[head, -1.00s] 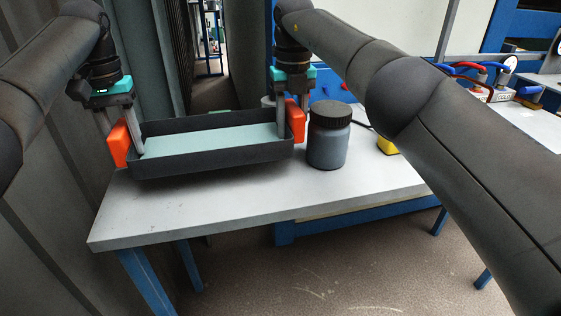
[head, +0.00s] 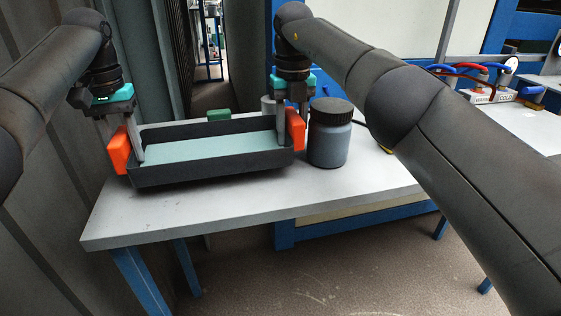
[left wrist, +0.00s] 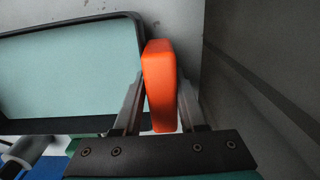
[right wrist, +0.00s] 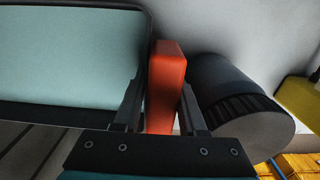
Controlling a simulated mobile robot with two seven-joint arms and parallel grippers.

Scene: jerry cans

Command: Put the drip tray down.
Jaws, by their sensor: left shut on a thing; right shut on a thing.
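The drip tray (head: 210,168) is a dark, shallow rectangular tray with a pale teal inside and an orange grip block at each end. It is level at the left part of the grey table; I cannot tell whether its underside touches the top. My left gripper (head: 127,148) is shut on the left orange block (left wrist: 160,88). My right gripper (head: 291,120) is shut on the right orange block (right wrist: 165,85). Both wrist views show the tray's teal floor (left wrist: 70,70) beside the blocks, with no liquid visible.
A dark jar with a black ribbed lid (head: 328,140) stands just right of the tray. A green object (head: 218,115) and a grey cylinder (head: 268,104) are behind it. The grey table (head: 240,205) is bare in front. A wall (head: 50,190) is close on the left.

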